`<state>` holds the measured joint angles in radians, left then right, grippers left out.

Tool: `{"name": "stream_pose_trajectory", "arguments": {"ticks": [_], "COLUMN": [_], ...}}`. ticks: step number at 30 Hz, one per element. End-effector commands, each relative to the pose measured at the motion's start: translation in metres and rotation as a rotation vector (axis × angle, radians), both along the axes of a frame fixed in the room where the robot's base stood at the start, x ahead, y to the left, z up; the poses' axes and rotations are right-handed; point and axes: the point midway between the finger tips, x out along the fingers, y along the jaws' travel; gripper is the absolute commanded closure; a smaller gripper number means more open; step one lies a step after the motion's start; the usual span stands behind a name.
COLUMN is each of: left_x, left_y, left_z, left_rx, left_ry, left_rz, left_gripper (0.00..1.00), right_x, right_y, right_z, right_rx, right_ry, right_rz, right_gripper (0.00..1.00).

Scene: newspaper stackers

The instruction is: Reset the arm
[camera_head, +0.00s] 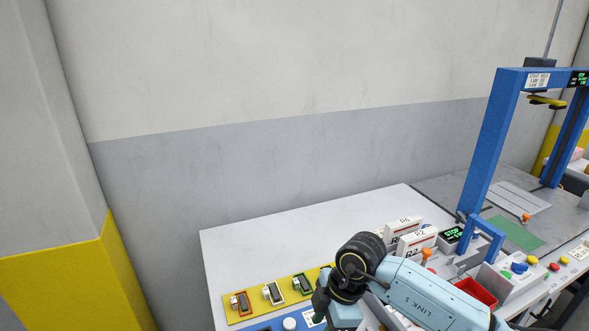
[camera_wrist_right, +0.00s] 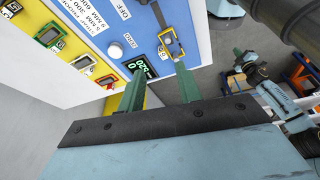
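My right arm (camera_head: 425,292) comes in from the right in the head view and reaches over the white table, its black wrist (camera_head: 352,268) bent down. Its gripper is mostly cut off at the bottom edge there. In the right wrist view the two green fingers of my right gripper (camera_wrist_right: 158,84) stand apart with nothing held between them. They are close to a blue panel (camera_wrist_right: 128,45) with a lit display (camera_wrist_right: 140,67). No left gripper shows in the head view. A pale blue arm with black joints and green tips (camera_wrist_right: 243,62) at the right of the wrist view looks like my left one.
A yellow strip with several framed devices (camera_head: 272,292) lies along the table (camera_head: 290,235). White boxes marked R2 and R6 (camera_head: 404,222), a red bin (camera_head: 476,292) and a blue frame (camera_head: 487,150) stand to the right. The table's back left is clear.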

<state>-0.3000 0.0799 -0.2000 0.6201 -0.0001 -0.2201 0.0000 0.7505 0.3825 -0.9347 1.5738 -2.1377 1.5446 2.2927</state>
Motion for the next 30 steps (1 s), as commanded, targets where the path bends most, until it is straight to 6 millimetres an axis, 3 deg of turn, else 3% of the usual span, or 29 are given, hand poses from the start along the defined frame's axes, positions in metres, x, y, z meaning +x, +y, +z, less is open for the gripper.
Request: {"name": "stream_pose_trajectory", "arguments": {"ticks": [1, 3, 6, 9, 12, 16, 18, 21, 23, 26, 30], "left_x": [0.0, 0.0, 0.0, 0.0, 0.0, 0.0, 0.0, 0.0, 0.0, 0.0, 0.0], "left_y": [0.0, 0.0, 0.0, 0.0, 0.0, 0.0, 0.0, 0.0, 0.0, 0.0, 0.0], "left_z": [0.0, 0.0, 0.0, 0.0, 0.0, 0.0, 0.0, 0.0, 0.0, 0.0, 0.0], "left_rx": [0.0, 0.0, 0.0, 0.0, 0.0, 0.0, 0.0, 0.0, 0.0, 0.0, 0.0], "left_ry": [0.0, 0.0, 0.0, 0.0, 0.0, 0.0, 0.0, 0.0, 0.0, 0.0, 0.0], "left_rz": [0.0, 0.0, 0.0, 0.0, 0.0, 0.0, 0.0, 0.0, 0.0, 0.0, 0.0], "left_gripper": [1.0, 1.0, 1.0, 1.0, 1.0, 1.0, 1.0, 1.0, 1.0, 1.0, 1.0], "right_x": [-0.013, -0.029, -0.044, -0.05, -0.045, -0.027, -0.015, 0.0, 0.006, 0.007, -0.016], "right_y": [0.029, 0.07, 0.113, 0.136, 0.136, 0.105, 0.078, 0.032, 0.002, -0.046, -0.102], "right_z": [0.003, 0.018, 0.056, 0.102, 0.148, 0.192, 0.204, 0.204, 0.194, 0.165, 0.105], "right_rx": [0.147, 0.382, 0.709, 1.005, 1.249, 1.46, 1.513, 1.508, 1.46, 1.314, 1.004], "right_ry": [-0.01, -0.048, -0.139, -0.263, -0.408, -0.608, -0.706, -0.821, -0.866, -0.894, -0.824], "right_rz": [0.061, 0.131, 0.171, 0.133, 0.015, -0.245, -0.424, -0.707, -0.884, -1.165, -1.483], "right_gripper": [0.65, 0.65, 0.65, 0.65, 0.65, 0.65, 0.65, 0.65, 0.65, 0.65, 0.65]}}
